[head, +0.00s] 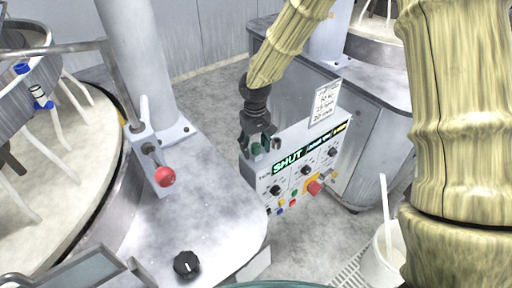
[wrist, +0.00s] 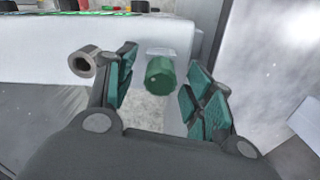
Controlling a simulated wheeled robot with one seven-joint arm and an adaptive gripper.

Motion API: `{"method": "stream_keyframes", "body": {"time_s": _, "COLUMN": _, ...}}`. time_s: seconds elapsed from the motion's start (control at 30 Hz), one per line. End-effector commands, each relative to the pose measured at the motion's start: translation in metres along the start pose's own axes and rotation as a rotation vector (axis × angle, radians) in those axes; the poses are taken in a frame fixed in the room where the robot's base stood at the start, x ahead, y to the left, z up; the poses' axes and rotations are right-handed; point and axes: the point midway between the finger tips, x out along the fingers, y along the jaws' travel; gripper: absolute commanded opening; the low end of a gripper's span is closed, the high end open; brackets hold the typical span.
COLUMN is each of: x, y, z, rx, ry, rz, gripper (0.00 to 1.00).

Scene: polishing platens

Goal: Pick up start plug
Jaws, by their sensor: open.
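A green ribbed plug, which I take for the start plug (wrist: 160,73), stands by the edge of the white control panel in the wrist view. It lies between the two green-padded fingers of my gripper (wrist: 157,88), with visible gaps on both sides. The fingers are apart and hold nothing. In the head view my gripper (head: 258,143) reaches down at the upper left corner of the control panel (head: 262,183). Green shows at the fingers there, but I cannot tell plug from pads.
A grey hollow cylinder (wrist: 84,63) sits just left of the left finger. The panel carries several knobs and a red button (head: 314,187). A red-knobbed lever (head: 165,177) and a black knob (head: 187,264) are on the machine at left. A white bucket (head: 380,262) stands at lower right.

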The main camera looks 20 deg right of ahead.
Motion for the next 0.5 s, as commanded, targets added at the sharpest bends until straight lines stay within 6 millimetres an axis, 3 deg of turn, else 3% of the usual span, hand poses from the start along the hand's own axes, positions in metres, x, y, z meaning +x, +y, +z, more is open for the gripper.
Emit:
{"method": "stream_keyframes", "body": {"time_s": 0.23, "x": 0.0005, "y": 0.0008, "z": 0.0005, "rx": 0.001, "ry": 0.001, "rz": 0.0, "gripper": 0.53}}
{"method": "stream_keyframes", "body": {"time_s": 0.5, "x": 0.0005, "y": 0.0004, "z": 0.0005, "rx": 0.001, "ry": 0.001, "rz": 0.0, "gripper": 0.05}}
